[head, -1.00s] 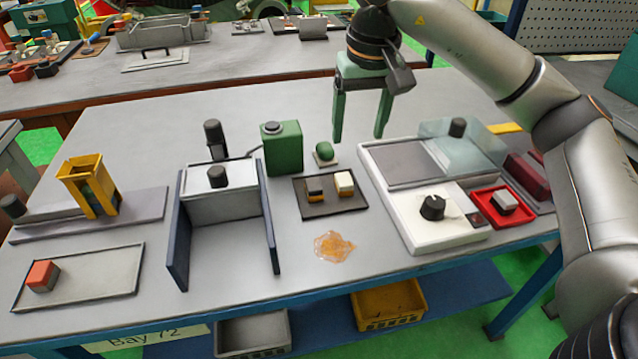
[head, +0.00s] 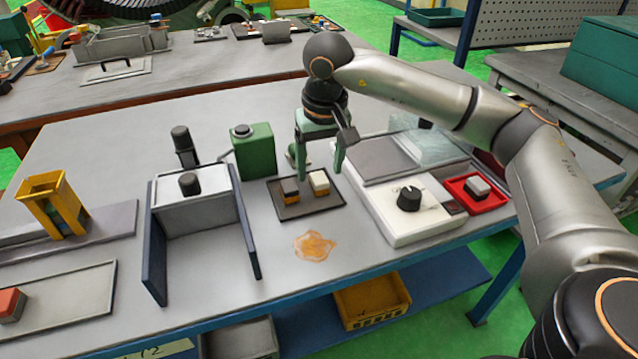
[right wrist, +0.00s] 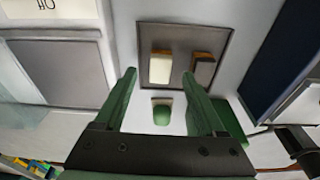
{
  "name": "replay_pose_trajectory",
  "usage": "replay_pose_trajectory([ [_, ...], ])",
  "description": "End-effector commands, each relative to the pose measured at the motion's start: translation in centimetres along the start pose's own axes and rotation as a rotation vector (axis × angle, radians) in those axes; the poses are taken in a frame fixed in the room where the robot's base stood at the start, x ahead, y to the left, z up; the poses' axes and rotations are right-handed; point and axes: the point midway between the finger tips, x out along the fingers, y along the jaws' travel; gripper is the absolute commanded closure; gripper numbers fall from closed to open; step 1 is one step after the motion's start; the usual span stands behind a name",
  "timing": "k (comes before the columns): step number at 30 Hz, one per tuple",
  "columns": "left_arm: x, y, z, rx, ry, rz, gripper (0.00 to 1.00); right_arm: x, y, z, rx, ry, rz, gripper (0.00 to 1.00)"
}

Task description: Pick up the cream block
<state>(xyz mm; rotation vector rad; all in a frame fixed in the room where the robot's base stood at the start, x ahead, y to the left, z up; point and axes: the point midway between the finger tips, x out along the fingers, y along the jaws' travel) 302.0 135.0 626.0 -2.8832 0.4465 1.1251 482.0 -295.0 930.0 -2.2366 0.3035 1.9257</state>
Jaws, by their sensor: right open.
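The cream block (head: 319,182) sits on a small dark tray (head: 283,212), to the right of a dark block with an orange-brown side (head: 289,190). In the right wrist view the cream block (right wrist: 160,68) is ahead of the fingertips, left of the dark block (right wrist: 203,72). My right gripper (head: 320,174) is open and empty, fingers pointing down, above and just behind the tray. It also shows in the right wrist view (right wrist: 158,84), its fingers spread wider than the cream block. They appear apart from it. My left gripper is not in view.
A green box (head: 254,151) stands left behind the tray, near a green-topped button (right wrist: 162,115). A white device with a black knob (head: 409,199) lies right. A blue-sided fixture (head: 154,245) stands left. An orange spill (head: 314,246) lies in front.

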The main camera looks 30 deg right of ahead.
Motion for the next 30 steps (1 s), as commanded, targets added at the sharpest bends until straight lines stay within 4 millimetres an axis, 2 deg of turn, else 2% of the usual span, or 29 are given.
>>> replay_pose_trajectory([
  [4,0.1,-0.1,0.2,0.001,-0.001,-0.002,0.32,1.9,0.0,0.0,0.001,-0.001,0.0,0.28],
  [13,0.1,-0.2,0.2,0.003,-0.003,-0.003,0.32,2.3,0.0,0.0,0.001,0.001,0.0,0.29],
  [30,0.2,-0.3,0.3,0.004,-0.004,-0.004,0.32,2.2,0.0,0.0,0.001,0.001,0.0,0.93],
])
